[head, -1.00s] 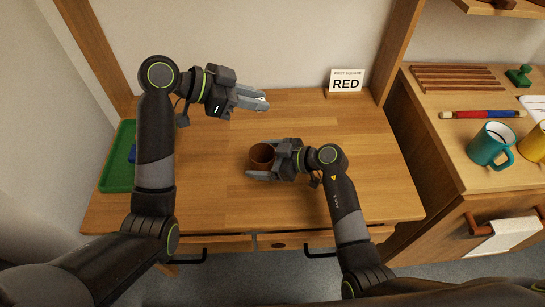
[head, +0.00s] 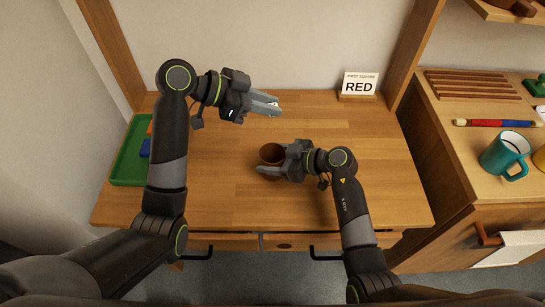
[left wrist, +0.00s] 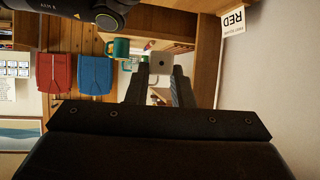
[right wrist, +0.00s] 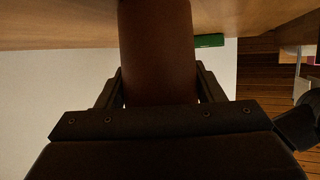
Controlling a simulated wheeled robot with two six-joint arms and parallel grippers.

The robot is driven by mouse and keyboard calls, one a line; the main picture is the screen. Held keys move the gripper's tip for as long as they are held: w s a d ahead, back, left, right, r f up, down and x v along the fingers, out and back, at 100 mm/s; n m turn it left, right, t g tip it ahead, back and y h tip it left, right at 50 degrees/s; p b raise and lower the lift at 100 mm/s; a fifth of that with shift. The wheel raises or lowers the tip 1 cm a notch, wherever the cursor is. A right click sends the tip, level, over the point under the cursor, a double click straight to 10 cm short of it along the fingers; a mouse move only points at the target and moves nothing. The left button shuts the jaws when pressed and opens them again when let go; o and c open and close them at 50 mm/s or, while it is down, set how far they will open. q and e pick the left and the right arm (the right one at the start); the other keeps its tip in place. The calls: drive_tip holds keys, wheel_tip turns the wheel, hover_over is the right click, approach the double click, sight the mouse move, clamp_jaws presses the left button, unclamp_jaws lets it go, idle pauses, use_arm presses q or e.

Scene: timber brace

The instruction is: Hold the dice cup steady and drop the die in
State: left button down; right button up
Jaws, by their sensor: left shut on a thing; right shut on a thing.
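The brown dice cup (head: 270,153) stands upright near the middle of the wooden table. My right gripper (head: 272,165) is shut on the cup's sides. The right wrist view shows the cup (right wrist: 158,50) between its fingers. The die (left wrist: 161,63) is a small white cube with a dark pip on the face seen in the left wrist view. My left gripper (head: 274,104) is shut on the die at its fingertips. It is above and behind the cup, not directly over it. Only a bit of the die shows in the head view. The cup's inside looks dark.
A sign reading RED (head: 359,84) stands at the back right. A side counter holds a teal mug (head: 503,153). Table around the cup is clear.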

use_arm(q)
wheel_tip(320, 180, down, 11)
drive_tip(key=shift+f, duration=0.15)
idle(1.1)
drive_tip(key=c, duration=1.2)
unclamp_jaws()
drive_tip(key=shift+a, duration=0.1)
drive_tip(key=v, duration=1.2)
use_arm(e)
drive_tip(key=o, duration=1.1)
